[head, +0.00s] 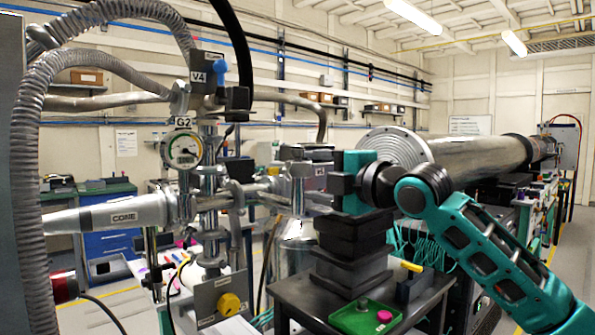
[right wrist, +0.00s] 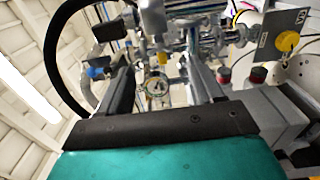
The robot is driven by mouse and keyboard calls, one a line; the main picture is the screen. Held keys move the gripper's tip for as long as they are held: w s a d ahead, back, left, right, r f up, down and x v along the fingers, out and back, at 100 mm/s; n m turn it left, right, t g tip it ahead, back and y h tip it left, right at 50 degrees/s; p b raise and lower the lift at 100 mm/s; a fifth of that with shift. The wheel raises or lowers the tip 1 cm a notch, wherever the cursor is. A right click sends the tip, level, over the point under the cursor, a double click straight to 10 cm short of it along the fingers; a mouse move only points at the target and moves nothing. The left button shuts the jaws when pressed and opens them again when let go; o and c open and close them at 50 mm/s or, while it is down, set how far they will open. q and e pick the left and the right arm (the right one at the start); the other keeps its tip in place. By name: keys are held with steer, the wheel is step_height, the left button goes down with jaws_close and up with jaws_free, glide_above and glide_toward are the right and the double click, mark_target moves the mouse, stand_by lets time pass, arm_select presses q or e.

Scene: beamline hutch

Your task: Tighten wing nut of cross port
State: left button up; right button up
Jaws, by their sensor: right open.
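The cross port is part of the shiny steel pipework (head: 208,178) left of centre in the head view, below the round G2 gauge (head: 182,149). The gauge also shows between my fingers in the right wrist view (right wrist: 156,87). A small yellow piece (right wrist: 162,58) sits on the pipework there; I cannot tell if it is the wing nut. My right gripper (head: 322,172) is right of the cross and points left towards it. In the right wrist view its dark fingers (right wrist: 160,72) are apart, with nothing seen held between them. My left gripper is out of view.
A grey cone (head: 122,216) and ribbed hoses (head: 32,150) are at the left. A yellow knob (head: 229,304) on a plate hangs below the cross. A green tray (head: 366,318) lies on the dark bench at the front. A large steel cylinder (head: 470,160) is behind my right arm.

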mark_target(292, 172)
steer(key=shift+x, duration=2.8)
steer(key=shift+c, duration=0.4)
steer(key=c, duration=1)
steer(key=m+p, duration=0.2)
steer(key=p, duration=0.1)
steer(key=shift+r+p, duration=0.2)
steer(key=shift+p, duration=0.15)
steer(key=shift+f+m+p, duration=0.15)
steer(key=shift+m+p, duration=0.15)
steer(key=shift+m, duration=0.1)
steer(key=o, duration=1.1)
